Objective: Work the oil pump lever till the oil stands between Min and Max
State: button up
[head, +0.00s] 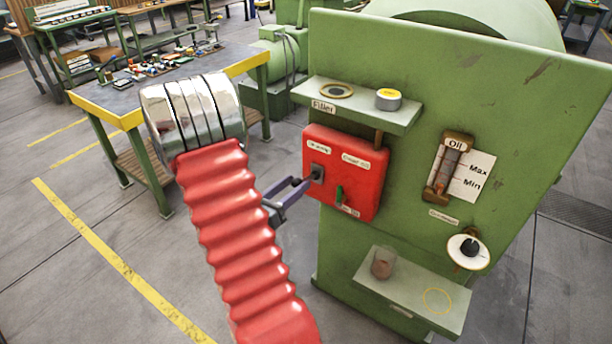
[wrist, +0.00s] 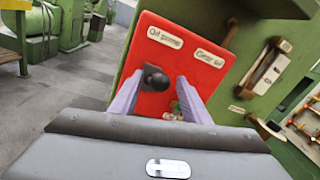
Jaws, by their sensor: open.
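The red pump box (head: 345,172) is fixed to the green machine's face; it fills the middle of the wrist view (wrist: 180,55). The oil gauge (head: 447,168) hangs to the right beside the Max and Min card (head: 474,178). Its oil level is too small to read.
A green handle (head: 340,195) sits low on the box. Below, a shelf (head: 412,290) holds a glass of brown liquid (head: 383,262). A round dial (head: 468,251) is at right. A workbench (head: 120,98) stands left.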

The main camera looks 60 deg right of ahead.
aim_at(306, 178)
jog(key=shift+x, duration=2.9)
jog(key=shift+c, duration=0.6)
grip_shut()
